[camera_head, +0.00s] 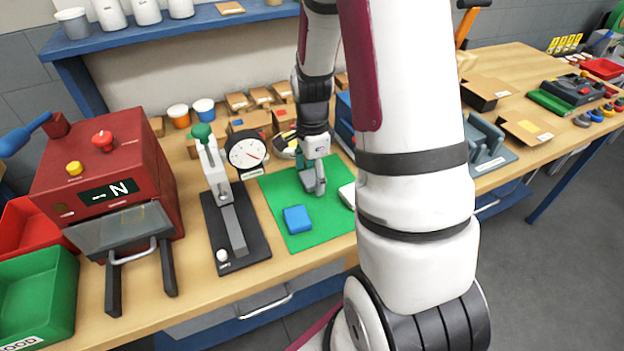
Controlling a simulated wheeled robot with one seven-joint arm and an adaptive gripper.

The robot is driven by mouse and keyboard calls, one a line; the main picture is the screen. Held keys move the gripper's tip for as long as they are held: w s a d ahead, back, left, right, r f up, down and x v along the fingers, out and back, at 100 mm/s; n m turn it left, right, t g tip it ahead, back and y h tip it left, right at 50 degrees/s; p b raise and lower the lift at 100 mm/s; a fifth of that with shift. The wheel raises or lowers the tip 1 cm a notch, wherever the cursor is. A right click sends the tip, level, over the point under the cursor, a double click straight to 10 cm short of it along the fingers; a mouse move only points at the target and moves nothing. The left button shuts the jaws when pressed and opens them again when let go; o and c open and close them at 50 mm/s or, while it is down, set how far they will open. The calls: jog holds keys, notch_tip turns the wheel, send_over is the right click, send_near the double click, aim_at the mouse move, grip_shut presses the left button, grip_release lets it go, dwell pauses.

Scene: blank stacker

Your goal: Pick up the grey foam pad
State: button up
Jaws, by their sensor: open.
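My gripper (314,188) is open and points down over the green mat (278,190) on the workbench. Its fingers look small and grey here, and I cannot tell whether a grey pad lies between or under them. A pale grey-white flat piece (347,195) shows at the right side of the mat, just right of my gripper and partly hidden by my arm. It may be the grey foam pad, but I cannot be sure. A blue block (297,219) lies on the mat, in front of and left of my gripper.
A black-based press with a dial gauge (247,153) stands left of the mat. A red machine (108,170) and green bin (38,298) are farther left. Cardboard boxes (250,122) line the back. A grey fixture (488,145) stands right of my arm, which hides the middle bench.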

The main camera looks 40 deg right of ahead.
aim_at(314, 179)
jog(key=c, duration=0.8)
jog(key=shift+c, duration=0.2)
jog(key=shift+r, duration=0.1)
jog(key=shift+r, duration=0.45)
jog(key=r, duration=0.1)
jog(key=s+r, duration=0.1)
jog(key=shift+r, duration=0.35)
jog(key=s, duration=0.4)
jog(key=s+a, duration=0.1)
jog(key=s, duration=0.3)
jog(key=s+r, duration=0.1)
jog(key=s, duration=0.3)
jog(key=shift+s+a+r, duration=0.1)
jog(key=shift+s+a, duration=0.2)
jog(key=shift+s+r+p, duration=0.1)
jog(key=shift+s+p, duration=0.05)
jog(key=shift+p, duration=0.75)
jog(key=shift+s+p, duration=0.1)
jog(key=shift+p, duration=0.25)
